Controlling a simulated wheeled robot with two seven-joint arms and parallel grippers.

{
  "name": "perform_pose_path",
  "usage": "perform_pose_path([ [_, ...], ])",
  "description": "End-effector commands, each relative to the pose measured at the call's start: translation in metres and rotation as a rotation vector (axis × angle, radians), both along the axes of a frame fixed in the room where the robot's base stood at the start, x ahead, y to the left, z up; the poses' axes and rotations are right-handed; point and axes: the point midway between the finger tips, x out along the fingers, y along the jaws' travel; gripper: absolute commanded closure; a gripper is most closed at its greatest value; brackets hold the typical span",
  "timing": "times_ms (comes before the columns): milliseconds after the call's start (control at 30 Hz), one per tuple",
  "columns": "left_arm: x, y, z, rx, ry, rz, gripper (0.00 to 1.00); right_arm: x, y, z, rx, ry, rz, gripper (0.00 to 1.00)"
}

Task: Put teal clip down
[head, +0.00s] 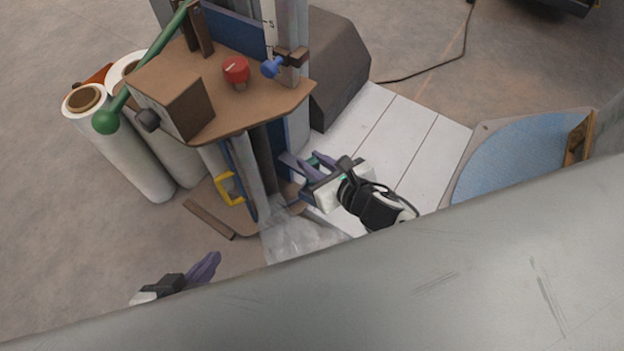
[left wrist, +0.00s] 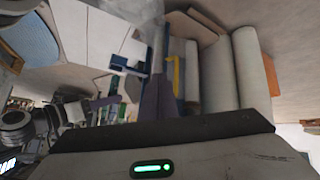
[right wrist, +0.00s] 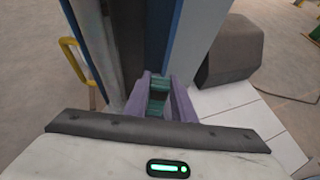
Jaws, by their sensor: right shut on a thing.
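The teal clip (right wrist: 157,95) is held between the purple fingers of my right gripper (right wrist: 157,100), in front of the dark column of the filler. In the head view the right gripper (head: 308,168) is beside that column, below the brown tabletop and over the white slatted platform; only a bit of teal shows between its fingers. My left gripper (head: 207,268) is at the lower left, apart from the machine. Its purple fingers (left wrist: 158,98) look closed together with nothing between them. A clear crumpled plastic sack (head: 295,238) hangs below the right gripper.
The brown tabletop (head: 220,90) carries a box, a red knob (head: 236,69) and a green lever (head: 150,62). White rolls (head: 125,145) stand left. A yellow handle (head: 228,188) is on the machine's side. The white platform (head: 400,135) is bare at right, near a blue round surface (head: 515,155).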

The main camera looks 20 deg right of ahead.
Motion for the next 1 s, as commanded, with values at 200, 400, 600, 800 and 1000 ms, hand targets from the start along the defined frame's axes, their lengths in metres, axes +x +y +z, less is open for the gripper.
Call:
perform_pose_path([
  [200,0.002,-0.008,-0.011,0.008,0.033,-0.047,1.0,0.001,0.0,-0.027,0.001,-0.001,0.0,0.99],
  [400,0.004,-0.017,-0.017,0.003,0.054,-0.087,1.0,0.0,0.0,-0.057,0.002,0.002,-0.002,0.99],
  [600,0.004,-0.02,-0.013,-0.001,0.06,-0.099,1.0,0.0,0.0,-0.06,0.001,-0.002,0.0,0.99],
  [800,0.004,-0.02,-0.014,-0.002,0.058,-0.098,1.0,0.0,0.0,-0.061,0.001,-0.001,0.0,0.99],
  [1000,0.004,-0.02,-0.012,-0.008,0.052,-0.098,1.0,0.0,0.0,-0.064,0.0,0.0,-0.001,0.62],
])
